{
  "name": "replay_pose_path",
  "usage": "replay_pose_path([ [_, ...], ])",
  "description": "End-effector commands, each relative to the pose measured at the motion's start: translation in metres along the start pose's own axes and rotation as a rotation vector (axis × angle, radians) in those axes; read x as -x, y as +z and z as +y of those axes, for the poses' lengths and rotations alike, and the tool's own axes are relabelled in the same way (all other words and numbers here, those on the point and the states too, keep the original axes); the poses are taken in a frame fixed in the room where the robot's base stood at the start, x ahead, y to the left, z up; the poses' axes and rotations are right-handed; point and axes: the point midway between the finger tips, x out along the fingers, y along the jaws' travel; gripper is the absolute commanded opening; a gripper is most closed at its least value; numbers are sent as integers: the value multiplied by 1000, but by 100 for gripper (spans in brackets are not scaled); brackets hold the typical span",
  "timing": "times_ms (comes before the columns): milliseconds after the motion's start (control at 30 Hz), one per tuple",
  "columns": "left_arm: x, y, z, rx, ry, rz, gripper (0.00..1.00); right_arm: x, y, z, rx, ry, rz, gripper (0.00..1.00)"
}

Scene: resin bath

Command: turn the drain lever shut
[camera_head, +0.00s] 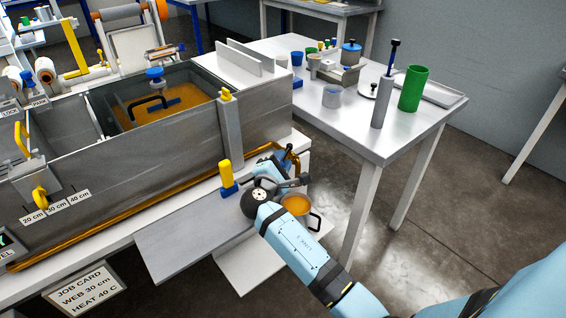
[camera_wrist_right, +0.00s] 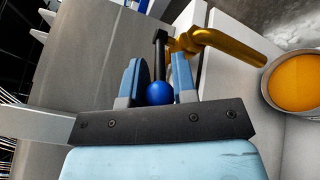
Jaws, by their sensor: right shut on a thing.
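The drain lever shows in the right wrist view as a black stem (camera_wrist_right: 160,54) with a blue ball knob (camera_wrist_right: 159,93) at its near end. It stands beside the golden drain pipe (camera_wrist_right: 216,40). My right gripper (camera_wrist_right: 158,82) has one blue finger on each side of the knob and is shut on it. In the head view my right gripper (camera_head: 276,168) is at the right front corner of the resin bath (camera_head: 180,145), close to the brassy drain fitting (camera_head: 291,158); the lever is mostly hidden there. My left gripper is out of view.
A pot of orange resin (camera_head: 296,204) stands below the drain, just right of my right wrist; it also shows in the wrist view (camera_wrist_right: 297,80). A yellow-handled blue piece (camera_head: 228,178) is close on the left. A side table (camera_head: 345,133) holds cups and a green cylinder (camera_head: 412,89).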

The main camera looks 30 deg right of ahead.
Motion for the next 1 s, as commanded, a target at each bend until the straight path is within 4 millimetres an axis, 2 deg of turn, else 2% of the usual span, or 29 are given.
replay_pose_path([
  [400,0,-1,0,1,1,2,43,0,0,0,0,-4,-5,0],
  [433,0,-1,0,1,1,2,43,0,0,0,0,-4,-5,30],
  [467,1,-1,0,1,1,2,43,0,0,0,0,-4,-5,37],
  [1000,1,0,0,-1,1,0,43,-2,1,0,0,-3,-5,37],
])
